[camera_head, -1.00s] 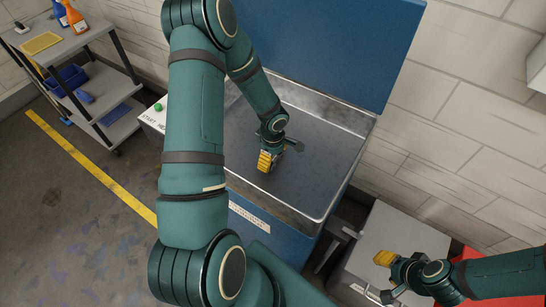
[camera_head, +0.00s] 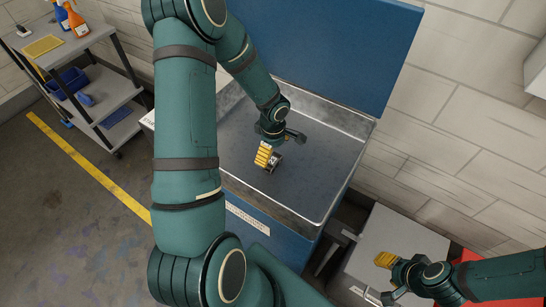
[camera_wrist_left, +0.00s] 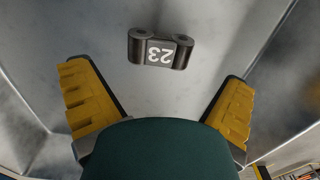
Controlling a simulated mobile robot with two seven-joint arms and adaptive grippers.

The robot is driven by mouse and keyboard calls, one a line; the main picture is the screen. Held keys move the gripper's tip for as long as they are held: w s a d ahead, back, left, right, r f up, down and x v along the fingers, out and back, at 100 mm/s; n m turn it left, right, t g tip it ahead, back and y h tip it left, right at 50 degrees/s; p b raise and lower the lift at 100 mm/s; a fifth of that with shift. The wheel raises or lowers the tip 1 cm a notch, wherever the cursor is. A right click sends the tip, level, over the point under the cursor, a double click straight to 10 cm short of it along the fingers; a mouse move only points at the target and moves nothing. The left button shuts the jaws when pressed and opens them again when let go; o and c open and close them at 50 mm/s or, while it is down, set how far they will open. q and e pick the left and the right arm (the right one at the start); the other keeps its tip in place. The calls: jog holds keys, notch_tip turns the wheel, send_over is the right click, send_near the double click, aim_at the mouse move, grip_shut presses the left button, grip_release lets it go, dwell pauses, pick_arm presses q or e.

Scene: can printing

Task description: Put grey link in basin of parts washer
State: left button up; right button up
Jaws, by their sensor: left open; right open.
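The grey link (camera_wrist_left: 160,49) is a short dark-grey piece with two round ends and the number 23. It lies on the floor of the parts washer basin (camera_head: 318,170), and part of it shows beside my left gripper in the head view (camera_head: 275,161). My left gripper (camera_head: 264,160) is over the basin, its yellow-padded fingers spread. In the left wrist view the link is beyond the open fingers (camera_wrist_left: 160,100), apart from both. My right gripper (camera_head: 385,276) is open and empty at the lower right.
The washer's blue lid (camera_head: 335,50) stands raised behind the basin. A grey cabinet (camera_head: 385,235) stands to the right, near my right gripper. A cart (camera_head: 95,45) with spray bottles and a blue bin is at the upper left.

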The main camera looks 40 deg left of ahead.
aim_at(273, 161)
pick_arm(q)
notch_tip(273, 161, up, 7)
jog(key=shift+f+p, duration=0.15)
jog(key=shift+p, duration=0.15)
jog(key=shift+s, duration=0.1)
dwell(0.4)
